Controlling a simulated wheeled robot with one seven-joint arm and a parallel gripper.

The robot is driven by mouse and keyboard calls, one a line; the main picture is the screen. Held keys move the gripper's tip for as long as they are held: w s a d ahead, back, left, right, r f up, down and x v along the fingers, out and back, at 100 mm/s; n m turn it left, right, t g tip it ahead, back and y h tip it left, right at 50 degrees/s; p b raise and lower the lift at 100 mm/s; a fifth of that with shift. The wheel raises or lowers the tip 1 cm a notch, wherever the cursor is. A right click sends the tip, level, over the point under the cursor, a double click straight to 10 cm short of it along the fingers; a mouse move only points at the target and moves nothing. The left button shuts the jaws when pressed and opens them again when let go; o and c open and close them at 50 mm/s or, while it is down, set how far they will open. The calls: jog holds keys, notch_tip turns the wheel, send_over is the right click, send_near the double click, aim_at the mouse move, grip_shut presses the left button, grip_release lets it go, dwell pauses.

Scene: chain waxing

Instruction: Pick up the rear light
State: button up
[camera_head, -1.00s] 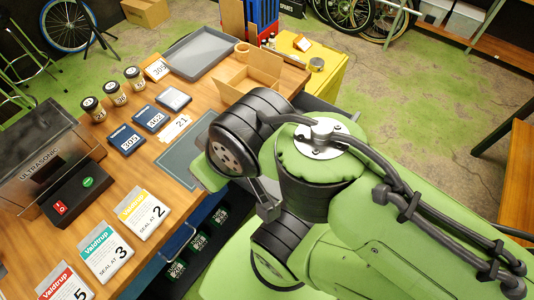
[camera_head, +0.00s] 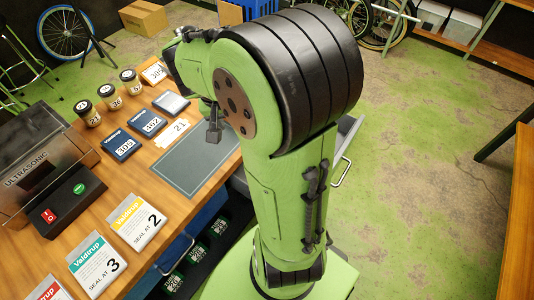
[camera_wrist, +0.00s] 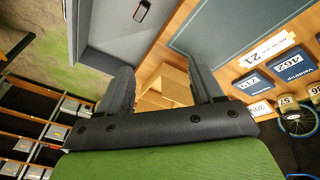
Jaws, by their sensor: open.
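In the wrist view, my gripper (camera_wrist: 158,66) has its two dark fingers spread wide apart, with nothing between them. A small dark item with a red edge (camera_wrist: 142,11) lies at the top of that view, on a grey flat surface (camera_wrist: 105,38) with a raised rim. It may be the rear light, but it is cut by the frame edge and too small to be sure. It is beyond the fingertips and apart from them. In the head view my arm hides that area, and I cannot make out the rear light there.
An open cardboard box (camera_wrist: 172,82) appears beyond the fingers. The wooden bench holds a grey mat (camera_head: 195,160), numbered cards, several small jars (camera_head: 108,93), an ultrasonic unit (camera_head: 38,165) and packets (camera_head: 136,220). Shelves (camera_wrist: 30,112) stand at left in the wrist view. Open floor (camera_head: 420,150) lies to the right.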

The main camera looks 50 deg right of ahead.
jog(key=s+d+f+m+y+b, duration=0.3)
jog(key=d+f+m, duration=0.6)
jog(key=d+f, duration=0.8)
jog(key=shift+g, duration=0.4)
jog(key=f+b, duration=0.2)
jog(key=f, duration=0.4)
jog(key=a+f+b, duration=0.1)
jog(key=f+b, duration=0.1)
jog(key=f, duration=0.4)
jog(key=f+b, duration=0.2)
jog(key=f, duration=0.4)
jog(key=shift+w+a+b, duration=0.2)
jog(key=shift+a+b, duration=0.2)
jog(key=shift+r, duration=0.1)
jog(key=shift+c, duration=0.5)
jog(key=shift+r, duration=0.1)
jog(key=c, duration=1)
